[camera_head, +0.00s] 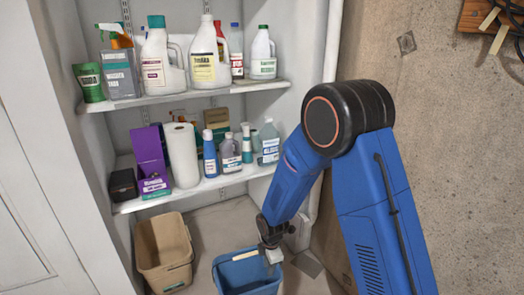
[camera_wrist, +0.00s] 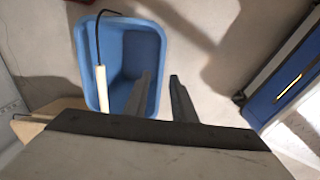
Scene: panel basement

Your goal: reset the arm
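My gripper (camera_head: 270,248) hangs at the end of my blue arm, low in the head view, above the right part of a blue bucket (camera_head: 240,280). In the wrist view the two dark fingers of my gripper (camera_wrist: 160,95) stand apart with nothing seen between them. The left finger overlaps the blue bucket (camera_wrist: 130,45) in the picture; the right finger is in front of the floor. The bucket has a dark wire handle with a pale grip (camera_wrist: 102,88). I cannot tell how high the fingertips are above its rim.
A tan bucket (camera_head: 163,240) stands left of the blue one. Behind, a white shelf unit (camera_head: 215,92) holds bottles, boxes and a paper roll (camera_head: 182,155). A white pipe (camera_head: 330,40) runs along its right side. A concrete wall (camera_head: 440,110) is at the right.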

